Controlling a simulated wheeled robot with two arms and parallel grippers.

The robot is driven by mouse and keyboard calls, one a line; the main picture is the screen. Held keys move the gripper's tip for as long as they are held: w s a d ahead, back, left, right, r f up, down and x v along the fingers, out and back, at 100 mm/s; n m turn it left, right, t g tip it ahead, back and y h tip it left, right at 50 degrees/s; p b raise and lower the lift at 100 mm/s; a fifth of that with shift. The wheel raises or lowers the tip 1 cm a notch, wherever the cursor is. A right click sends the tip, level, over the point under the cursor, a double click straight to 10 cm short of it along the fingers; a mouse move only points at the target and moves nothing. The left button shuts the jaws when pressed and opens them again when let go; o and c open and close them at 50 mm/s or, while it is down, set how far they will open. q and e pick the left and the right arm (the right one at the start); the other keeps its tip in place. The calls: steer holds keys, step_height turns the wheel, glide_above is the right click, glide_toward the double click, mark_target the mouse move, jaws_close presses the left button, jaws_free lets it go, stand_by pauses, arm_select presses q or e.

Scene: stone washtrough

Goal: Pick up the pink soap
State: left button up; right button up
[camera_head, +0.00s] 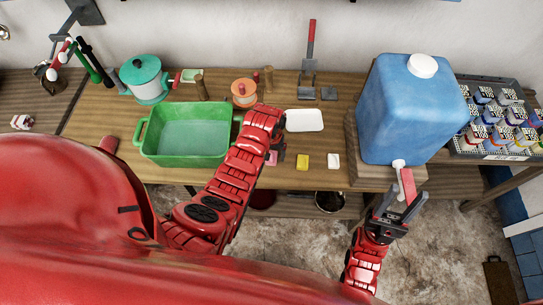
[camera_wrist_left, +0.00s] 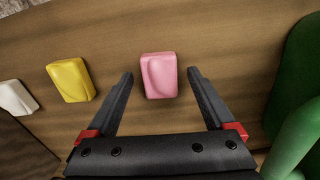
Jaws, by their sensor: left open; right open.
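The pink soap (camera_wrist_left: 158,76) lies on the wooden table in the left wrist view. My left gripper (camera_wrist_left: 160,74) is open, with one fingertip on each side of the soap and a gap on both sides; how far above the table it is cannot be told. In the head view the pink soap (camera_head: 271,159) shows as a small patch beside my left arm, which mostly hides that gripper. My right gripper (camera_head: 398,198) is open at the table's front, around or just below the red tap handle (camera_head: 407,183) of the blue jug (camera_head: 412,110).
A yellow soap (camera_head: 302,161) and a white soap (camera_head: 333,160) lie right of the pink one. A green basin (camera_head: 188,135) stands left of it; its green side is close in the left wrist view (camera_wrist_left: 300,110). A white tray (camera_head: 304,120) lies behind the soaps.

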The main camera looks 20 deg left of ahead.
arm_select(q)
jaws_close()
stand_by(0.3)
steer(key=shift+r, duration=0.15)
